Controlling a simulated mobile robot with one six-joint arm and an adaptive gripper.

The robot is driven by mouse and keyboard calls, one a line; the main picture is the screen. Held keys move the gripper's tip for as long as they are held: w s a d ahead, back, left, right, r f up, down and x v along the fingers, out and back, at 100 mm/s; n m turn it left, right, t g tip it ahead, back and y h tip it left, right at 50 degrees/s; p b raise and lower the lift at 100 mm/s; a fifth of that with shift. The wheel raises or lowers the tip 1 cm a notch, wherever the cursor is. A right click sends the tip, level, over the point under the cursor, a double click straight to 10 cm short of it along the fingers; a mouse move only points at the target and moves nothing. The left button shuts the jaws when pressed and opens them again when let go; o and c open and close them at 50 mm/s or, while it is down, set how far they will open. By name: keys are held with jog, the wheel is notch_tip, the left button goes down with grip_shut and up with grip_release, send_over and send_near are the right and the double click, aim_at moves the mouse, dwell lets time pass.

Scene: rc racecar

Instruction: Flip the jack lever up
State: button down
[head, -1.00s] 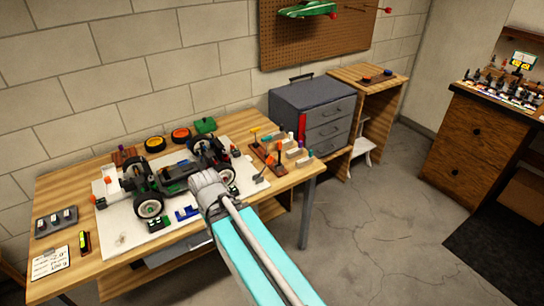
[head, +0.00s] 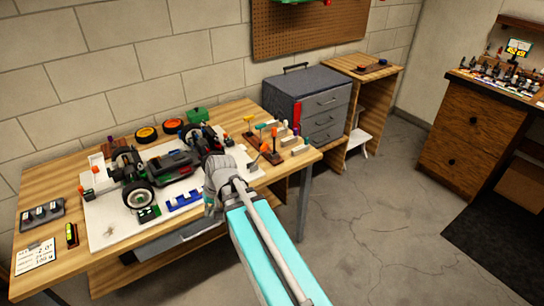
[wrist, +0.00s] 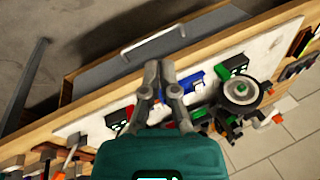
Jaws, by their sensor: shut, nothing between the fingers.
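My gripper (wrist: 159,68) is shut and empty, its two fingertips together in the wrist view. It points down over the front edge of the white mat (wrist: 262,50), next to a blue part (wrist: 191,83). The blue part also shows in the head view (head: 184,201), left of my wrist. The RC car (head: 170,165), black with green parts and big wheels, is on the mat (head: 107,230) behind and left of my gripper. My arm hides part of the mat and the fingertips in the head view. I cannot pick out the jack lever with certainty.
A rack with orange-handled tools (head: 272,154) stands right of the mat. A dark box with a green mark (head: 148,213) sits near the front wheel. A grey drawer (head: 165,242) is under the wooden bench (head: 60,190). A grey cabinet (head: 309,100) stands at the back right.

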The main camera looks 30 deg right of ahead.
jog(key=w+d+f+m+t+y+b, duration=0.3)
jog(key=w+d+f+m+t+b, duration=0.15)
jog(key=w+d+b, duration=0.3)
jog(key=m+t+y+b, duration=0.1)
jog(key=m+t+b, duration=0.85)
jog(key=b, duration=0.45)
send_near(259, 155)
jog(key=a+f, duration=0.3)
jog(key=a, duration=0.5)
jog(key=s+d+m+t+h+b, duration=0.2)
jog(key=d+m+b, duration=0.4)
jog(key=d, duration=0.8)
jog(key=shift+d+m+t+h, duration=0.3)
jog(key=shift+t+h, duration=0.4)
jog(key=shift+t, duration=0.2)
jog(key=p+x, duration=0.1)
jog(key=x, duration=0.9)
jog(key=shift+a+r+p, duration=0.7)
jog(key=shift+a+p, duration=0.1)
jog(key=shift+p, duration=0.05)
jog(key=shift+a+r+p, duration=0.55)
jog(key=shift+a, duration=0.2)
